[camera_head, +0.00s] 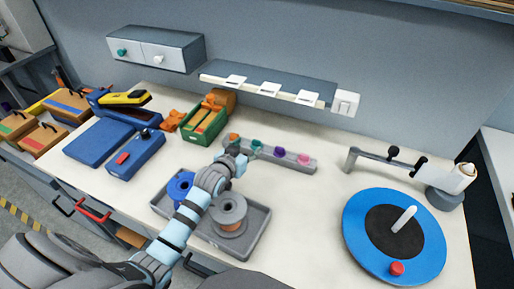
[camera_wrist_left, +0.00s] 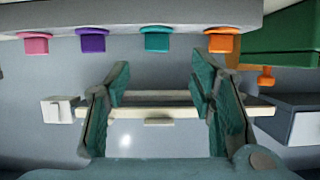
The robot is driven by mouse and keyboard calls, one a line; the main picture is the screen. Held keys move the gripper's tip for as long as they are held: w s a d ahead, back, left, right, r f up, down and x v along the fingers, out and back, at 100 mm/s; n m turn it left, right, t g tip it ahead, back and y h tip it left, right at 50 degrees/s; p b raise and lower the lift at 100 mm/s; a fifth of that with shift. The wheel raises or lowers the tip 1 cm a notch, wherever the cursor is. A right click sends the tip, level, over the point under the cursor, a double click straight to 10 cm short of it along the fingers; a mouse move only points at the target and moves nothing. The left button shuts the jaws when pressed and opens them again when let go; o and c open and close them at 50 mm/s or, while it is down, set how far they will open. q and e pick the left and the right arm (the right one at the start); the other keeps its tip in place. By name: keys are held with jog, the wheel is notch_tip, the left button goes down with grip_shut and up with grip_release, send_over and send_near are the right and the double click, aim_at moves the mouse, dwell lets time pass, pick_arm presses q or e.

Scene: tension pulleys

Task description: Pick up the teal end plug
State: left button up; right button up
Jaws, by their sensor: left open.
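The teal end plug (camera_head: 256,145) sits on a long grey rack (camera_head: 294,165) between an orange plug (camera_head: 233,137) and a purple plug (camera_head: 279,152). A pink plug (camera_head: 303,159) is at the right end. In the left wrist view the teal plug (camera_wrist_left: 157,40) appears just beyond my left gripper (camera_wrist_left: 160,78), roughly centred between its fingertips. The left gripper is open and empty, with no visible contact. In the head view my left gripper (camera_head: 238,152) is beside the rack near the orange and teal plugs, partly hidden by its wrist. My right gripper is not seen.
A grey tray (camera_head: 258,236) with spools lies under my left arm. A green bin (camera_head: 205,121) stands behind left of the rack. A blue turntable (camera_head: 357,225) is at the right. Blue cases (camera_head: 97,143) are at the left. The bench around the rack's right end is clear.

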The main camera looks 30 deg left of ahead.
aim_at(257, 142)
pick_arm(q)
jog(key=x, duration=0.2)
jog(key=b+x, duration=0.1)
jog(key=x, duration=0.4)
jog(key=shift+s+d+f, duration=0.1)
jog(key=shift+d, duration=0.2)
jog(key=shift+s+r, duration=0.25)
jog(key=shift+s, duration=0.1)
jog(key=shift+c, duration=0.6)
jog(key=shift+a, duration=0.1)
jog(key=c, duration=0.7)
jog(key=shift+c, duration=0.2)
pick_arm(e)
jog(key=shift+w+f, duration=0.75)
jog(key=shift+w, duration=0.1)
